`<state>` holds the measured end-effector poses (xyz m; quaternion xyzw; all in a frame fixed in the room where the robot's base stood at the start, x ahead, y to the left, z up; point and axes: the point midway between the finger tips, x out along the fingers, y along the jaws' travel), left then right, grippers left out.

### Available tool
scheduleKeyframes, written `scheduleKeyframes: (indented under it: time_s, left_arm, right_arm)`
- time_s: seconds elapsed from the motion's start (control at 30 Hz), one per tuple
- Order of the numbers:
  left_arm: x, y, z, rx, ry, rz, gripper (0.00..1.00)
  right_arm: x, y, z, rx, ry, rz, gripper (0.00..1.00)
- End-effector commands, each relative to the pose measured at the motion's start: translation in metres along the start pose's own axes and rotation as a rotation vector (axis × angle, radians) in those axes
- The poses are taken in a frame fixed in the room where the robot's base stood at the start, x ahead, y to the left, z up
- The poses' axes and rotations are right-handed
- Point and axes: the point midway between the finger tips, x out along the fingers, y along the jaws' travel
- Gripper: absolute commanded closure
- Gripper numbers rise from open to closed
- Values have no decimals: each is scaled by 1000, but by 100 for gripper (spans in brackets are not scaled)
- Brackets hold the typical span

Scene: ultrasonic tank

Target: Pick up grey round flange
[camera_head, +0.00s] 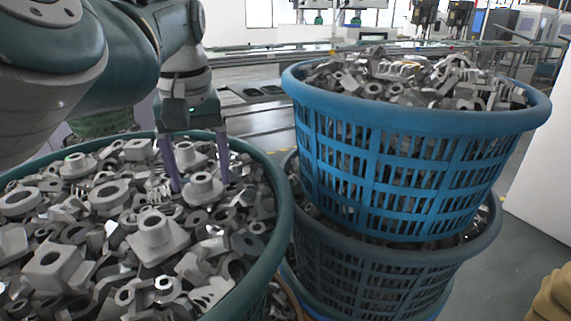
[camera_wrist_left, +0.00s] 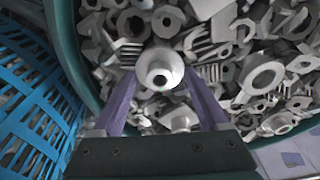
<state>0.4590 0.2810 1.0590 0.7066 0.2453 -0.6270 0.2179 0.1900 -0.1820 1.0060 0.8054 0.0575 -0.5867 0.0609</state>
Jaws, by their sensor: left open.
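A grey round flange (camera_head: 202,188) with a raised hub and centre hole lies on the heap of metal parts in the green basket. My left gripper (camera_head: 201,187) reaches down over it from above. Its two purple fingers are open, one on each side of the flange. In the left wrist view the flange (camera_wrist_left: 160,70) sits between the spread fingers of the left gripper (camera_wrist_left: 158,82). I cannot tell whether the fingers touch it. My right gripper is not in view.
The green basket's rim (camera_head: 283,215) is just right of the flange. Many grey metal parts (camera_head: 158,235) crowd around it. A filled blue basket (camera_head: 400,170) stands stacked on a darker basket (camera_head: 370,275) to the right. A conveyor (camera_head: 262,120) is behind.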

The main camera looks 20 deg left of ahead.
Motion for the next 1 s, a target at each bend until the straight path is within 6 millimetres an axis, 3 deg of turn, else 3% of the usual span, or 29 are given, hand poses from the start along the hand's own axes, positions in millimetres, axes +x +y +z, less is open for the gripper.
scheduleKeyframes:
  time_s: [0.17, 0.83, 1.0]
  left_arm:
    - [0, 0, 0, 0, 1, 0, 23]
    - [0, 0, 0, 1, 1, 0, 97]
    - [-1, 0, 0, 0, 1, 0, 100]
  right_arm:
    - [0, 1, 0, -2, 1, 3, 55]
    - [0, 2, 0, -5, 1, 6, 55]
    - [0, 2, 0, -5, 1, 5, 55]
